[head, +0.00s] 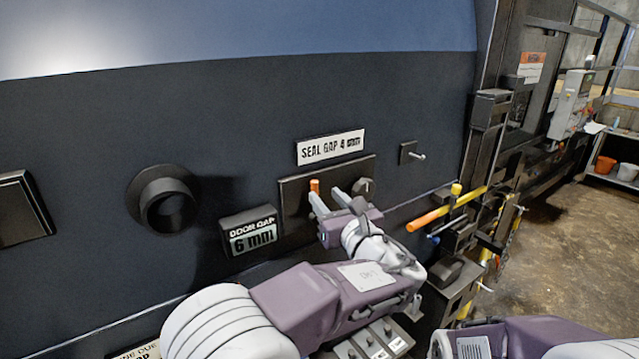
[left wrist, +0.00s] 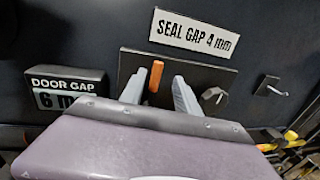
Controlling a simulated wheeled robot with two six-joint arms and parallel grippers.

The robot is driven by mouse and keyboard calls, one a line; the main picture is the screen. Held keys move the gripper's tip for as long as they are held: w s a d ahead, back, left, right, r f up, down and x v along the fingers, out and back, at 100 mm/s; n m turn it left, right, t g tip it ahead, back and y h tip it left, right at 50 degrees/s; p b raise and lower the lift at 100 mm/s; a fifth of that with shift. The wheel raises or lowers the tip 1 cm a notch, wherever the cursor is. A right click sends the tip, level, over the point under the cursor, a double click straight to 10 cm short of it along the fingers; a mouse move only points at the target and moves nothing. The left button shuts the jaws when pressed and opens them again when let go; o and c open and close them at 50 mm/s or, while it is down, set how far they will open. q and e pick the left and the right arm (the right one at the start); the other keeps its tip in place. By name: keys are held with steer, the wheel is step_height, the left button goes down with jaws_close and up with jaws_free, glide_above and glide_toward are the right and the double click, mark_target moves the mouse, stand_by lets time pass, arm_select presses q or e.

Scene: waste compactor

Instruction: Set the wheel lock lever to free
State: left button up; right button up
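A small lever with an orange handle (head: 315,187) stands on a dark plate (head: 292,205) on the wall, below the "SEAL GAP 4 mm" sign. No label naming it as the wheel lock is readable. My left gripper (head: 327,196) is at this plate with its two grey fingers apart. In the left wrist view, the orange handle (left wrist: 156,76) shows between the open fingers (left wrist: 160,82), nearer the left one. I cannot tell whether a finger touches it. The lever's lower part is hidden by the gripper. My right gripper is out of view.
A dark knob (head: 365,187) sits on the plate just right of the fingers. The "DOOR GAP 6 mm" display (head: 250,232) is to the left, with a round port (head: 163,198) beyond. Orange and yellow bars (head: 445,212) stick out at the right.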

mark_target(316, 188)
arm_select(q)
steer(key=shift+w+a+r+p, duration=0.25)
steer(key=shift+w+a+p, duration=0.3)
steer(key=shift+w+a, duration=0.55)
steer(key=shift+w+a+f, duration=0.1)
steer(key=shift+w+f, duration=0.05)
steer(key=shift+w, duration=0.3)
steer(key=shift+d, duration=0.25)
steer(key=shift+a, duration=0.1)
jaws_close()
